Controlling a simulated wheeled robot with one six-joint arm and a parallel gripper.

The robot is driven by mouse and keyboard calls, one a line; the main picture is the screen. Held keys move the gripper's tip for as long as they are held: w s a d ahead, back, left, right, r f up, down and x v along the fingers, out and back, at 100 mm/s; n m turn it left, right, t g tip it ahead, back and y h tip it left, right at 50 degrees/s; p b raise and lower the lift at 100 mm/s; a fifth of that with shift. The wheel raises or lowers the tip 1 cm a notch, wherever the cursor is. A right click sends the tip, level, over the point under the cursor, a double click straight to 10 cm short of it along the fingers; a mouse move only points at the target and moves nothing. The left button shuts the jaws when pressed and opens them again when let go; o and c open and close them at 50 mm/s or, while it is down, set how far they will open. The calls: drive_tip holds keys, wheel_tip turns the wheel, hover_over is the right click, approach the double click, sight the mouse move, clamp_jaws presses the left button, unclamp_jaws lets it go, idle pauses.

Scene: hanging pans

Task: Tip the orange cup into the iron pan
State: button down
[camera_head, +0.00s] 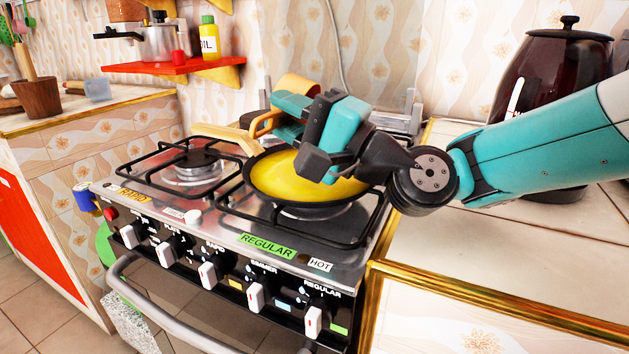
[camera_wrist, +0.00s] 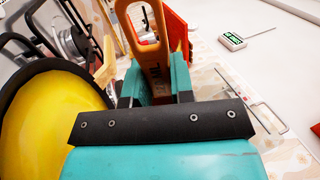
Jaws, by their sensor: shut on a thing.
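The orange cup (camera_head: 298,83) is above the back of the iron pan, partly hidden behind my gripper. My gripper (camera_head: 291,112) is shut on the cup. In the wrist view, orange cup material (camera_wrist: 150,45) is between the teal fingers (camera_wrist: 155,88). I cannot tell the cup's exact tilt. The iron pan (camera_head: 256,193) sits on the front right burner, below my gripper. A smooth yellow layer (camera_head: 275,178) covers its inside, and the pan also shows in the wrist view (camera_wrist: 20,78).
The pan's pale handle (camera_head: 222,136) points left and back. The front left burner (camera_head: 192,168) is empty. A red shelf (camera_head: 175,66) with an oil bottle (camera_head: 209,38) hangs at the back left.

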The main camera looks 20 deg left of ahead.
drive_tip(key=shift+d+y+b, duration=0.1)
drive_tip(key=shift+y+b, duration=0.3)
drive_tip(key=shift+b, duration=0.2)
drive_tip(key=shift+r+p, duration=0.55)
drive_tip(key=shift+p, duration=0.25)
drive_tip(key=h+p, duration=0.1)
drive_tip(key=p, duration=0.2)
drive_tip(key=shift+r, duration=0.15)
drive_tip(key=p, duration=0.2)
drive_tip(key=h+p, duration=0.1)
drive_tip(key=p, duration=0.1)
drive_tip(key=shift+a+r+h+p, duration=0.1)
drive_tip(key=shift+a+h+p, duration=0.2)
drive_tip(key=shift+a, duration=0.05)
drive_tip(key=shift+a+f+h+p, duration=0.15)
drive_tip(key=shift+f+h+p, duration=0.45)
drive_tip(key=shift+p, duration=0.4)
